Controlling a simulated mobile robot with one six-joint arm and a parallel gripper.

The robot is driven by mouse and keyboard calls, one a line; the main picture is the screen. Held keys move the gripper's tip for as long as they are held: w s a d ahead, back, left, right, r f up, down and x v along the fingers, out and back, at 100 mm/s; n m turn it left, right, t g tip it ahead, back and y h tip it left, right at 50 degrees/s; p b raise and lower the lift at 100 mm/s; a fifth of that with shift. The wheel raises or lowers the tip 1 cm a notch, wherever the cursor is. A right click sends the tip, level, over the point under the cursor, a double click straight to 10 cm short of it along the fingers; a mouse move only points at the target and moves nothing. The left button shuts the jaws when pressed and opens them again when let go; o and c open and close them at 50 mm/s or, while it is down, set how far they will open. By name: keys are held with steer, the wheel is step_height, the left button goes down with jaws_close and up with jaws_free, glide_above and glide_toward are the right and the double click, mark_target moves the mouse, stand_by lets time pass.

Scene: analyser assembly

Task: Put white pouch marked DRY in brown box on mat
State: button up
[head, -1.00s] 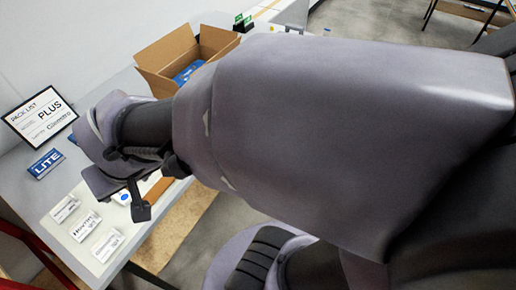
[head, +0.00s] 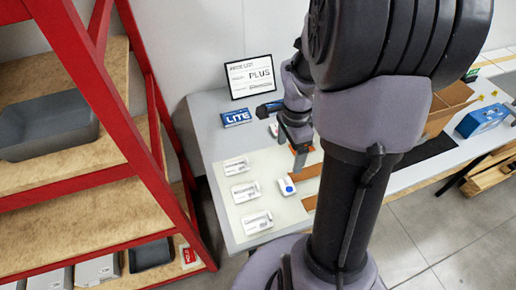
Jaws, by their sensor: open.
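The brown box (head: 448,98) stands open at the right of the table, partly hidden behind my arm, on or beside a dark mat (head: 428,153). I cannot read DRY on anything. A white item with a blue dot (head: 287,187) lies on the pale sheet, and several white labelled packets (head: 245,191) lie to its left. Another white item (head: 273,129) shows in part behind my gripper. My gripper (head: 299,156) is open, points down over the table and is above and behind the blue-dot item. Whether anything is between the fingers is too small to tell.
A PLUS pack-list sign (head: 249,76) and a blue LITE box (head: 236,118) stand at the back left. Brown strips (head: 305,171) lie near the gripper. A blue-and-white box (head: 482,120) is at right. A red-framed shelf (head: 140,150) stands left.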

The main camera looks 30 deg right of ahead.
steer(key=b, duration=0.5)
glide_above(284, 186)
steer(key=f, duration=1.1)
steer(key=shift+s+d+f, duration=0.15)
steer(key=shift+d, duration=0.1)
steer(key=f+b, duration=0.3)
steer(key=f, duration=0.3)
steer(key=shift+a, duration=0.2)
steer(key=shift+r, duration=0.1)
steer(key=shift+c, duration=1)
steer(key=c, duration=1.4)
